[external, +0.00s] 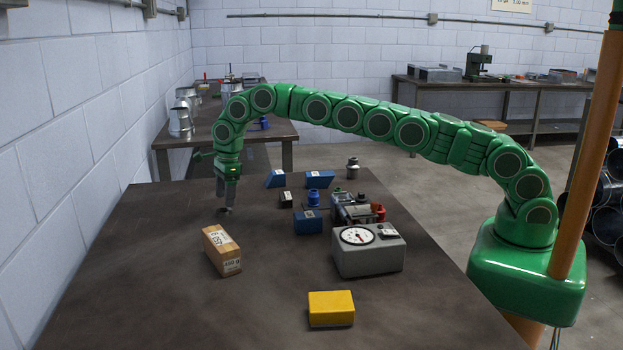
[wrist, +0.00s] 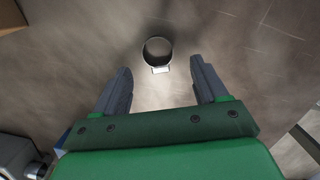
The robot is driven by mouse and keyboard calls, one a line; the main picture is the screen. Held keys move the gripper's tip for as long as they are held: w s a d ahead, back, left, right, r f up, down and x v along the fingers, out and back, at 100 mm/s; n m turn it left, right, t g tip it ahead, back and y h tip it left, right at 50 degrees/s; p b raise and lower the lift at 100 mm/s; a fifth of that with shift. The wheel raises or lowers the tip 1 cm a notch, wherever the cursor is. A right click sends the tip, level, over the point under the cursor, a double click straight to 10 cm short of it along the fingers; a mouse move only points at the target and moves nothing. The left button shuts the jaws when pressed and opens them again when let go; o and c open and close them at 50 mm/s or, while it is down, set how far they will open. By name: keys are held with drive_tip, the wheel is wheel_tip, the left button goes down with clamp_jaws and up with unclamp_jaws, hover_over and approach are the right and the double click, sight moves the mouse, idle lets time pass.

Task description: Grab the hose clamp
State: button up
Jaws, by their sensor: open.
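The hose clamp (wrist: 157,40) is a small dark ring with a pale screw housing on its near side. In the wrist view it lies on the table just beyond and between the fingertips. My gripper (wrist: 161,71) is open and empty, with one finger on each side of the line to the clamp. In the external view my gripper (external: 225,200) points down close above the table. The clamp is a small dark shape (external: 226,211) at the fingertips, partly hidden there. I cannot tell whether the fingers touch it.
A cardboard box (external: 222,250) stands just in front of the gripper. A gauge box (external: 368,250), a yellow block (external: 331,309) and several blue blocks (external: 308,222) are to the right. The table left of the gripper is clear up to the wall.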

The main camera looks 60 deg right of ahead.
sight(224, 210)
drive_tip(key=shift+a+f, duration=0.2)
drive_tip(key=shift+f, duration=0.75)
drive_tip(key=shift+a+f, duration=0.2)
drive_tip(key=shift+f, duration=0.75)
drive_tip(key=c, duration=1.1)
